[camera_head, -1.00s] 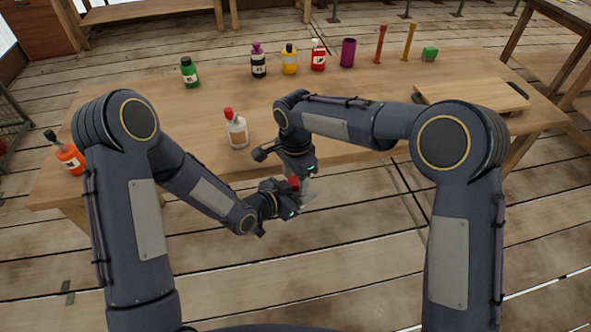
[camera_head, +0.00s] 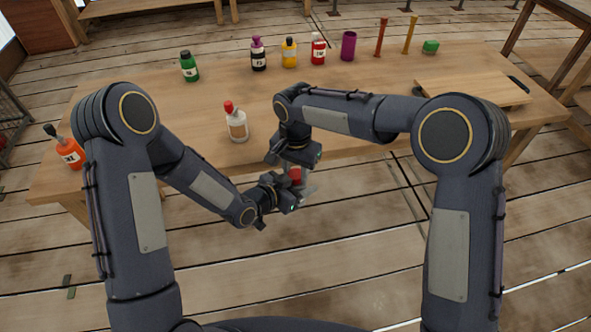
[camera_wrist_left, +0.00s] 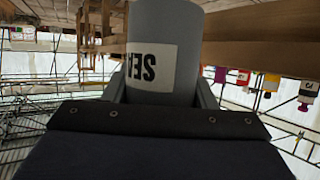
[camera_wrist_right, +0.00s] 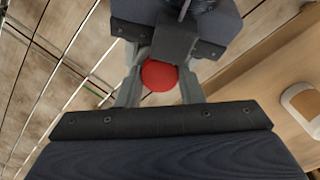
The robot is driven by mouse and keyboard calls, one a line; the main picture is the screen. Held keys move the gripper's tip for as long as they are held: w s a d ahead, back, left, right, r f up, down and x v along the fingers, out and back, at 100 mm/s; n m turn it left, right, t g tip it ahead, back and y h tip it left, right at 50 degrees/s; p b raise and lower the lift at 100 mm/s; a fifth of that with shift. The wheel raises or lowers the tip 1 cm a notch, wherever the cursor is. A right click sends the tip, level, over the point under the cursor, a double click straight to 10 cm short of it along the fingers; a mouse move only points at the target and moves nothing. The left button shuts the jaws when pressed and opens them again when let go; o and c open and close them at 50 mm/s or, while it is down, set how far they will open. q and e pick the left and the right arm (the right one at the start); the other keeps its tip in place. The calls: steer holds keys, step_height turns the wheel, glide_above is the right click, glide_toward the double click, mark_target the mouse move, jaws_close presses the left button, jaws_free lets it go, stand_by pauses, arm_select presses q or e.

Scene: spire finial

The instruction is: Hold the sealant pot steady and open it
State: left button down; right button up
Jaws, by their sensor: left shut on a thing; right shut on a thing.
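The sealant pot (camera_head: 307,191) is a grey container held in front of the table's near edge. Its white label with dark letters, partly hidden, shows upside down in the left wrist view (camera_wrist_left: 152,68). My left gripper (camera_head: 296,196) is shut around the pot's body. The red lid (camera_head: 295,175) is at the top of the pot. In the right wrist view, the lid (camera_wrist_right: 159,75) sits between the fingers of my right gripper (camera_wrist_right: 160,88), which is shut on it from above. I cannot tell whether the lid is loose; the seam between lid and pot is hidden.
A white bottle with a red cap (camera_head: 237,125) stands on the wooden table (camera_head: 205,110) near the held pot. An orange bottle (camera_head: 69,153) is at the left end. Several bottles and a purple cup (camera_head: 348,46) line the back. A board (camera_head: 470,92) lies at right.

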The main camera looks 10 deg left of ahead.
steer(key=shift+n, duration=0.5)
steer(key=o, duration=1.1)
